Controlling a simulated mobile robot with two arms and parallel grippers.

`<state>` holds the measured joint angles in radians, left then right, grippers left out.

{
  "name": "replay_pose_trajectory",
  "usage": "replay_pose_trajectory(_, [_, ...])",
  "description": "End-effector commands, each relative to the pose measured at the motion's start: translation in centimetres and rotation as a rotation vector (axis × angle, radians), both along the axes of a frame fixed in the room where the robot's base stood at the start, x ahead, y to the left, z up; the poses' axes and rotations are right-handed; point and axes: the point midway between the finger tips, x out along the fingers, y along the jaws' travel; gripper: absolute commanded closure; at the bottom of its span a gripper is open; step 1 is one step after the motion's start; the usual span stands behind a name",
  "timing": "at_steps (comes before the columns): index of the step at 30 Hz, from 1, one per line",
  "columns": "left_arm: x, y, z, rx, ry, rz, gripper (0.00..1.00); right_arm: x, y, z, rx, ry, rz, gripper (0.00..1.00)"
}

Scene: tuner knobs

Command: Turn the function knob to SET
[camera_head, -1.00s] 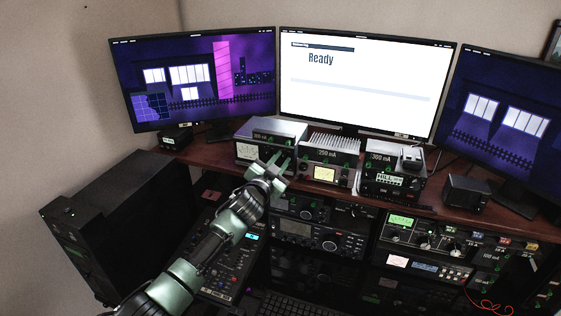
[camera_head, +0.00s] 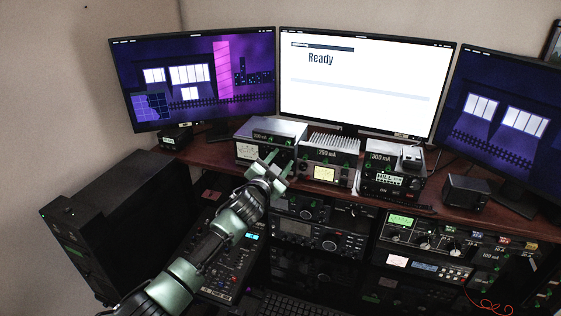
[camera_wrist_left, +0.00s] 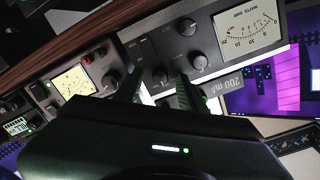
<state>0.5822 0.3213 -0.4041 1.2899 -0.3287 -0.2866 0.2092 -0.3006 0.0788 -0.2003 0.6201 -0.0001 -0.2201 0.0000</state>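The tuner with the wattmeter (camera_head: 247,151), marked 200 mA, stands leftmost in the row on the desk. In the left wrist view its front shows inverted, with a white watts meter (camera_wrist_left: 248,24) and dark knobs, one (camera_wrist_left: 187,27) higher and one (camera_wrist_left: 199,62) below it. A further dark knob (camera_wrist_left: 160,76) shows between the fingertips. I cannot read which is the function knob or where it points. My left gripper (camera_head: 278,164) is open and empty in front of this tuner's right part; contact cannot be told. It also shows in the left wrist view (camera_wrist_left: 158,88). My right gripper is not in view.
A second tuner with a yellow meter (camera_head: 324,173) stands just right of the gripper, and a third unit (camera_head: 391,180) beyond it. Monitors stand behind. Radio equipment (camera_head: 305,231) fills the rack below the desk edge. Free room is narrow between the units.

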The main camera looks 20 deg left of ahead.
Motion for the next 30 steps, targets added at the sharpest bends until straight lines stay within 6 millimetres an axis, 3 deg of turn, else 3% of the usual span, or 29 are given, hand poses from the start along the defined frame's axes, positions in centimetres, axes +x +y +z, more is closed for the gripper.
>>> replay_pose_trajectory(8, [-1.1,0.1,-0.1,0.000,-0.001,0.000,0.59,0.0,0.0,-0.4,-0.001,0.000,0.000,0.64])
replay_pose_trajectory(21, [-7.1,0.5,0.0,0.000,0.000,0.000,0.59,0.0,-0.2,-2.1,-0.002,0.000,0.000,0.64])
replay_pose_trajectory(30, [-7.8,0.6,0.3,0.000,0.000,0.000,0.59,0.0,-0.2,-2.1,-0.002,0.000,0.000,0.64])
